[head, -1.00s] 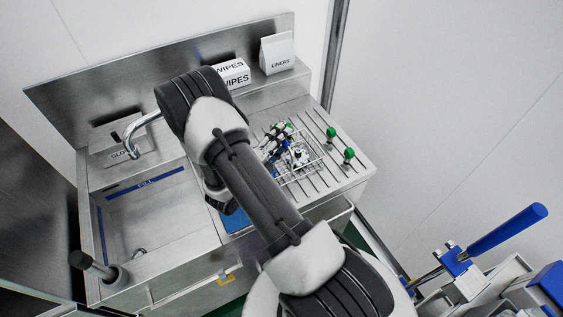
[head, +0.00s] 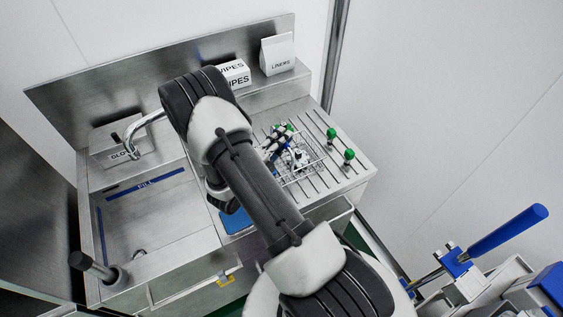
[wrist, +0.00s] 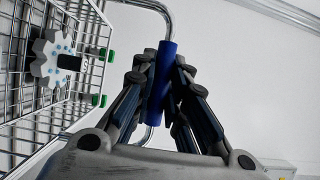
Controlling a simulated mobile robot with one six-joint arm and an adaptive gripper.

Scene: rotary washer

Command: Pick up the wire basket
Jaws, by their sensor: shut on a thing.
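The wire basket (head: 312,172) is on the ribbed drainboard side of the sink unit, partly hidden by my arm in the head view. In the wrist view its wire mesh (wrist: 95,20) fills the left side, and its bent metal handle has a blue grip (wrist: 160,85). My gripper (wrist: 162,82) is shut on the blue grip, with fingers on both sides of it. A white notched part (wrist: 45,58) shows inside the basket. I cannot tell whether the basket touches the drainboard.
Two green-topped items (head: 349,155) stand on the drainboard, right of the basket. The sink basin (head: 150,215) and tap (head: 140,128) are at left. A wipes box (head: 234,74) and liners box (head: 277,53) stand on the back ledge.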

